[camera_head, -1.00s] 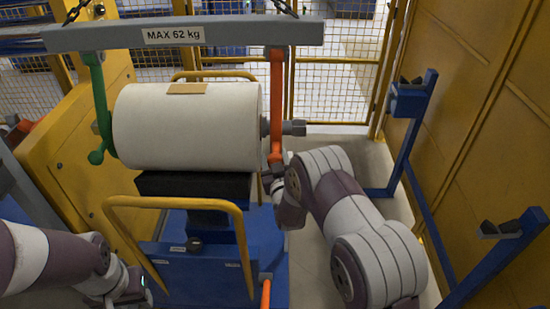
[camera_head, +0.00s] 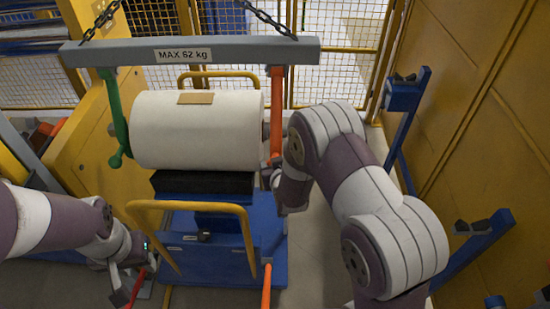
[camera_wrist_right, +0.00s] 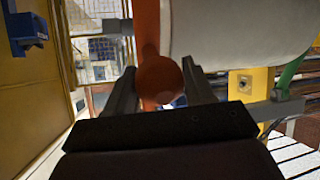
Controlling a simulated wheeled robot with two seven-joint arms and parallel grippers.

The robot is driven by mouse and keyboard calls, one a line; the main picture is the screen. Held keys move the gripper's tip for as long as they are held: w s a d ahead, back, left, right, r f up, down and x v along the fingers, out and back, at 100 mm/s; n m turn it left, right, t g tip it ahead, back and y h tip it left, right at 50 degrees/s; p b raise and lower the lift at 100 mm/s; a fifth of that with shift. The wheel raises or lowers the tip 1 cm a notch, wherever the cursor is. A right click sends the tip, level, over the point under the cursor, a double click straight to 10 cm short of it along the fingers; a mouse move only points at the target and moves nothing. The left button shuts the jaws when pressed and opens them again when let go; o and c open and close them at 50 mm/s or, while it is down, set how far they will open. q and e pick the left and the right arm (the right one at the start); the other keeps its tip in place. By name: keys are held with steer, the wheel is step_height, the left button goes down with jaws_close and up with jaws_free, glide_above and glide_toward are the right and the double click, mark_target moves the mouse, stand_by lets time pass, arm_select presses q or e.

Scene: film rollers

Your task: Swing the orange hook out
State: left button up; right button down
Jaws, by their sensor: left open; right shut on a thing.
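The orange hook (camera_head: 276,110) hangs from the right end of the grey lifting beam (camera_head: 120,54), beside the right end of the white film roller (camera_head: 195,130). Its lower end is a round orange knob, clear in the right wrist view (camera_wrist_right: 158,82). My right gripper (camera_wrist_right: 158,70) is shut on the hook at this knob, one finger on each side. In the head view my right arm partly hides the hook's lower end and the roller's right shaft. The green hook (camera_head: 114,115) hangs at the roller's left end. My left gripper (camera_head: 128,283) is open, low at the left.
A blue cart (camera_head: 262,225) with a black cradle (camera_head: 205,182) and a yellow handrail (camera_head: 190,206) stands under the roller. A red bar (camera_head: 137,288) shows at my left gripper; contact is unclear. A blue rack (camera_head: 410,110) and yellow wall (camera_head: 480,110) stand at right.

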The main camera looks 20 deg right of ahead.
steer(key=shift+w+r, duration=0.2)
steer(key=shift+r, duration=0.15)
steer(key=c, duration=0.7)
jaws_free()
steer(key=shift+o, duration=1.1)
steer(key=shift+s, duration=0.45)
steer(key=b+v, duration=0.2)
steer(key=v, duration=1)
steer(key=shift+s+r, duration=0.15)
steer(key=shift+r, duration=0.05)
steer(key=shift+a, duration=0.15)
